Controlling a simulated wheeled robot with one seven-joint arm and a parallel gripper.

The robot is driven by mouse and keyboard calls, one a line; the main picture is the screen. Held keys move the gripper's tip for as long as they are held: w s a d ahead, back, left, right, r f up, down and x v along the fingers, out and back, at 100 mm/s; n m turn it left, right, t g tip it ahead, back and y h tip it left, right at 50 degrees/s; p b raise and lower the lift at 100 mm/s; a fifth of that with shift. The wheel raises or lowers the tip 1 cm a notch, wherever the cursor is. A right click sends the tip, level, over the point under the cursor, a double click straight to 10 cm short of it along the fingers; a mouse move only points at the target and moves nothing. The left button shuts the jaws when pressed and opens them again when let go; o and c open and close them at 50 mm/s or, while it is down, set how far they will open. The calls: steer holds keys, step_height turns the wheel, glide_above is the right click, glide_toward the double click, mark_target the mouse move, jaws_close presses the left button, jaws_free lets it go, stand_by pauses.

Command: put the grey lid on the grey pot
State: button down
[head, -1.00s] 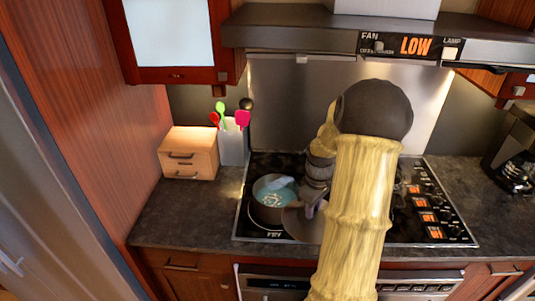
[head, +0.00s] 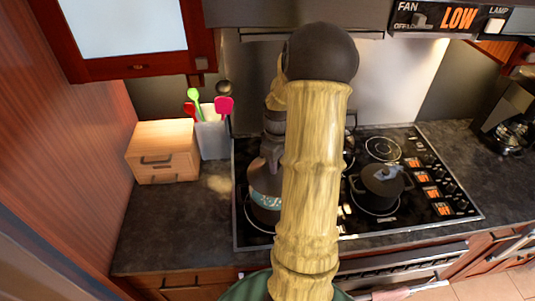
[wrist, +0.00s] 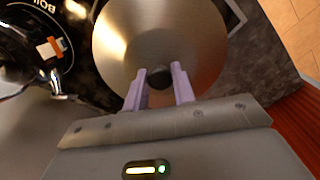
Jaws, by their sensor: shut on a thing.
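The grey pot (head: 264,207) stands at the front left of the stove in the head view. Something bluish shows inside it, and my arm hides its right side. My gripper (wrist: 160,76) is shut on the dark knob of the grey lid (wrist: 160,30), which fills the upper middle of the wrist view. In the head view my wrist is above the pot's back part. I cannot tell whether lid and pot touch.
A black lidded pot (head: 378,185) stands on the right of the stove (head: 345,225). A small wooden drawer box (head: 162,155) and a utensil holder (head: 211,138) are to the left. The range hood (head: 290,14) hangs above. Counter at the front left is clear.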

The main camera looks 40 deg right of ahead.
steer(key=shift+w, duration=0.15)
steer(key=shift+s+r, duration=0.15)
steer(key=shift+s, duration=0.15)
steer(key=shift+f+b, duration=1.45)
steer(key=shift+f, duration=1.55)
steer(key=shift+f+p, duration=0.3)
steer(key=shift+f, duration=0.15)
stand_by(0.7)
steer(key=c, duration=0.6)
jaws_free()
